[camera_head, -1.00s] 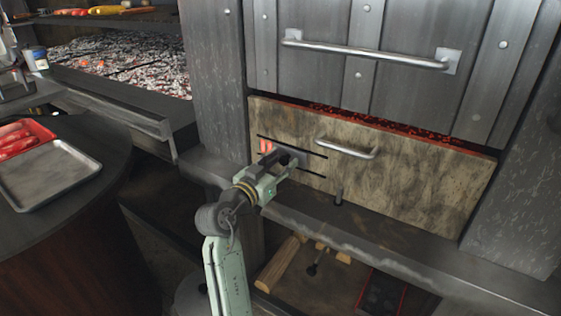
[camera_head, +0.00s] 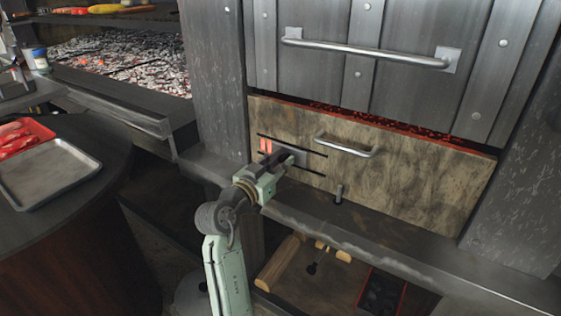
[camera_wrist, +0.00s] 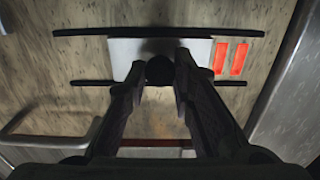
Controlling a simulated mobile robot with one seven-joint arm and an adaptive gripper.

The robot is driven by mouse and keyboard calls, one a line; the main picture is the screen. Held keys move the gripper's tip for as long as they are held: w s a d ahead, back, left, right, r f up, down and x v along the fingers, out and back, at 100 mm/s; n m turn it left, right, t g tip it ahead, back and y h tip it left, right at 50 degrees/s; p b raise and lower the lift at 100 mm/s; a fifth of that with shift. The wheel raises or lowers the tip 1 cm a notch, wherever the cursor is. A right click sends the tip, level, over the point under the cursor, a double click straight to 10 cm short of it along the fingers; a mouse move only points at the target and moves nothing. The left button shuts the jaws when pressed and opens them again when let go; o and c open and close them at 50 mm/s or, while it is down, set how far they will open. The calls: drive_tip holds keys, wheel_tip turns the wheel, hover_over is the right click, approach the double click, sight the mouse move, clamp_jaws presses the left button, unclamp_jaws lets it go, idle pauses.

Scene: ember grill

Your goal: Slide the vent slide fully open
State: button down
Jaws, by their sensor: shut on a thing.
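The vent slide is a grey metal plate (camera_head: 295,153) between two dark horizontal rails on the lower stone-like panel. It also shows in the wrist view (camera_wrist: 122,55), with a dark round knob (camera_wrist: 160,71) at its middle. Two glowing orange slots (camera_head: 266,146) are uncovered just left of the plate; in the wrist view they lie to its right (camera_wrist: 230,59). My gripper (camera_head: 287,161) is at the plate, its fingers on either side of the knob and shut on it (camera_wrist: 160,76). The fingers hide part of the plate.
A bar handle (camera_head: 346,148) sticks out of the panel right of the slide. A small upright post (camera_head: 339,194) stands on the ledge below. A longer handle (camera_head: 365,53) crosses the metal door above. A metal tray (camera_head: 48,172) lies on the counter at left.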

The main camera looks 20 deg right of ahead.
drive_tip(key=shift+s+d, duration=0.85)
drive_tip(key=shift+s, duration=0.25)
drive_tip(key=shift+s+d, duration=0.85)
drive_tip(key=shift+s, duration=0.2)
drive_tip(key=c, duration=1.4)
unclamp_jaws()
drive_tip(key=shift+d, duration=0.1)
drive_tip(key=shift+a, duration=0.2)
drive_tip(key=shift+s+a, duration=0.2)
drive_tip(key=shift+a, duration=0.05)
drive_tip(key=v, duration=1.1)
drive_tip(key=shift+s+a, duration=0.1)
